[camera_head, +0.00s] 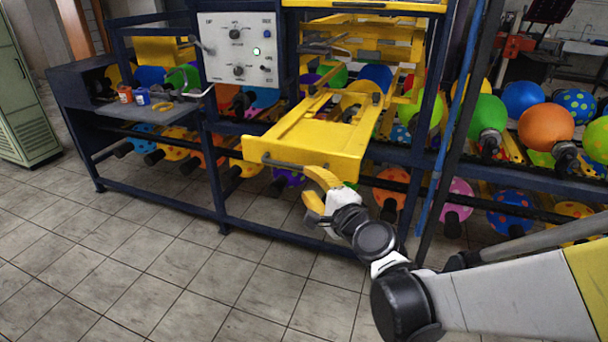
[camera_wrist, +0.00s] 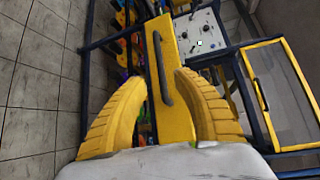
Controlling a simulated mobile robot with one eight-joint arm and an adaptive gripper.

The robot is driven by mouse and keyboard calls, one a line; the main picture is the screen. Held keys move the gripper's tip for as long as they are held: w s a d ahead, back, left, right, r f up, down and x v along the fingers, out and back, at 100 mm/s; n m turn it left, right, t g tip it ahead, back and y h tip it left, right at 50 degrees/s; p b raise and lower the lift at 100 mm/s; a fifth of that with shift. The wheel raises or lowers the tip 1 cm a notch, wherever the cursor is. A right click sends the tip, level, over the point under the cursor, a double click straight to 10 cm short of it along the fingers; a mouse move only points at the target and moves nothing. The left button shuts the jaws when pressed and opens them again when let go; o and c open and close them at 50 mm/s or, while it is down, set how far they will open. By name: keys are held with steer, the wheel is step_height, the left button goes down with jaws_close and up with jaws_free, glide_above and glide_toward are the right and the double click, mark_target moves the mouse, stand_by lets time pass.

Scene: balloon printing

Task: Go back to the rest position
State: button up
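My gripper (camera_head: 309,190) is in front of the yellow drawer (camera_head: 315,130), close to its dark bar handle (camera_head: 290,161). In the wrist view, the two yellow ribbed fingers of my gripper (camera_wrist: 160,78) are spread apart with nothing between their inner faces that they press on. The handle (camera_wrist: 158,62) and the yellow drawer front (camera_wrist: 177,115) show in the gap between them. I cannot tell the exact distance from the fingers to the handle. The drawer is pulled out from the machine.
A control panel (camera_head: 239,48) with knobs and a green light is above the drawer's left. A side shelf (camera_head: 150,110) holds small cups. Racks of coloured balloons (camera_head: 546,126) fill the right and lower machine. Tiled floor (camera_head: 150,250) is clear at front left; a green cabinet (camera_head: 22,100) stands far left.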

steer(key=shift+s, duration=0.1)
steer(key=s+d+f+n+g+h, duration=0.3)
steer(key=s+d+n, duration=0.4)
steer(key=s, duration=0.5)
steer(key=s+d+f+n+g+h, duration=0.3)
steer(key=s+d+n, duration=0.4)
steer(key=s+d, duration=0.4)
steer(key=shift+s+d+g+h, duration=0.15)
steer(key=shift+s+g+h, duration=0.4)
steer(key=shift+g, duration=0.35)
